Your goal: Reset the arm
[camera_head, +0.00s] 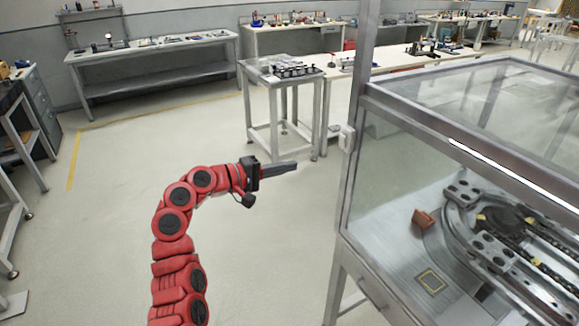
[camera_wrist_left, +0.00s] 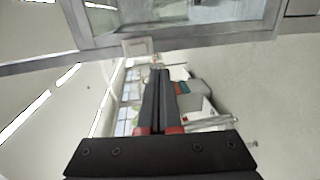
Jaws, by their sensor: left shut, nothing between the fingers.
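My red left arm rises from the bottom of the head view and bends to the right. Its dark left gripper (camera_head: 290,166) points right, over open floor and left of the glass-walled machine. The left gripper (camera_wrist_left: 161,75) also shows in the left wrist view, with its two long fingers together and nothing between them. My right gripper is in neither view.
A metal-framed glass enclosure (camera_head: 375,92) stands at the right. Inside it are a ring track (camera_head: 455,245) and a reddish-brown block (camera_head: 424,219). A small metal table (camera_head: 255,76) stands behind the gripper. Workbenches (camera_head: 150,52) line the back wall. The floor around my arm is clear.

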